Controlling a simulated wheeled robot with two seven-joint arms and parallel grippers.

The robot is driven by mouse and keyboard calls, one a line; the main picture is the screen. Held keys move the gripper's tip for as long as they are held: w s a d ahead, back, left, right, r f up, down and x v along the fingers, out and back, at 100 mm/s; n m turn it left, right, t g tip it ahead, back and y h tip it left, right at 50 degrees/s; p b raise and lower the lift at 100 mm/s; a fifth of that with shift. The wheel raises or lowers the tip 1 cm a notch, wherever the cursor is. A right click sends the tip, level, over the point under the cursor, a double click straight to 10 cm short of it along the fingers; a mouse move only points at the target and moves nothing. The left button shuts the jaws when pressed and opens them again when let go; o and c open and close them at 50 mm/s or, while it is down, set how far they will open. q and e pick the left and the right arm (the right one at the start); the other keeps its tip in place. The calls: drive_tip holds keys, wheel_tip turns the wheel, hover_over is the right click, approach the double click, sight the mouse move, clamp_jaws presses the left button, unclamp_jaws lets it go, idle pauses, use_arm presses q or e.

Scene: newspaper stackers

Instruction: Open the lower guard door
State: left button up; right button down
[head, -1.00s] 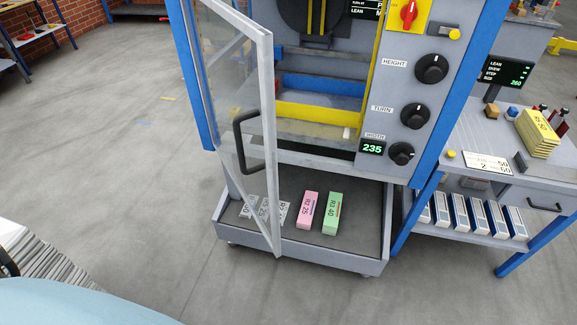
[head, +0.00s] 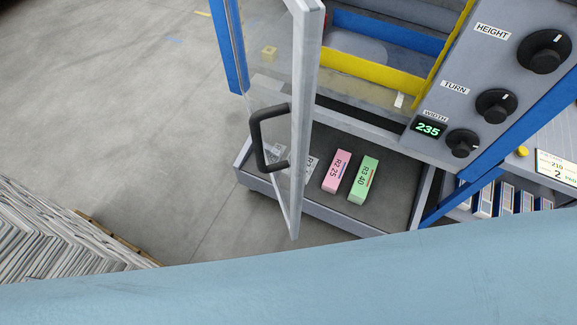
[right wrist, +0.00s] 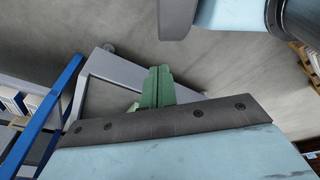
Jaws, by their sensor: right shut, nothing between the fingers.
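The lower guard door (head: 304,110) is a clear panel in a grey frame. It stands swung out from the machine in the head view, with its free edge towards me. A black bar handle (head: 257,138) is on its face, and no gripper touches it there. My right gripper (right wrist: 157,82) shows in the right wrist view as two green fingers shut together with nothing between them. It is above the floor and the grey tray; the door is not clearly seen there. My left gripper is in neither view.
My light blue arm crosses the bottom of the head view. The grey tray (head: 334,212) under the machine holds a pink block (head: 336,172), a green block (head: 364,179) and grey ones. A newspaper stack (head: 60,238) stands at left. Floor left of the door is clear.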

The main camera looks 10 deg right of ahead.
drive_tip(key=w+d+r+n+t+y, duration=0.1)
drive_tip(key=w+r+t, duration=0.25)
drive_tip(key=w, duration=0.55)
drive_tip(key=w+d+r+t+y+b, duration=0.1)
drive_tip(key=w+d+r+t, duration=0.1)
drive_tip(key=w+r, duration=0.5)
drive_tip(key=w+d+r+n+t+y, duration=0.1)
drive_tip(key=w+r+t, duration=0.2)
drive_tip(key=w, duration=0.8)
drive_tip(key=w+a+r+n+t+y+b, duration=0.1)
drive_tip(key=w+a+r+n+y, duration=0.2)
drive_tip(key=r, duration=0.4)
drive_tip(key=w+a+r+n+t+y, duration=0.1)
drive_tip(key=w+r+y, duration=0.35)
drive_tip(key=r, duration=0.25)
drive_tip(key=s+a+r+n+g+y+b, duration=0.1)
drive_tip(key=s+a+r+n+g+y, duration=0.1)
drive_tip(key=s+r+n+g+y, duration=0.35)
drive_tip(key=s+a+r+n+g+y+b, duration=0.1)
drive_tip(key=s+a+r+n+g+y, duration=0.15)
drive_tip(key=s+r+n+g, duration=0.6)
drive_tip(key=a+r+m+g+p, duration=0.2)
drive_tip(key=a, duration=1.1)
drive_tip(key=shift+w+r+h, duration=0.2)
drive_tip(key=shift+w+h, duration=0.1)
drive_tip(key=shift+h, duration=0.05)
drive_tip(key=shift+a, duration=0.1)
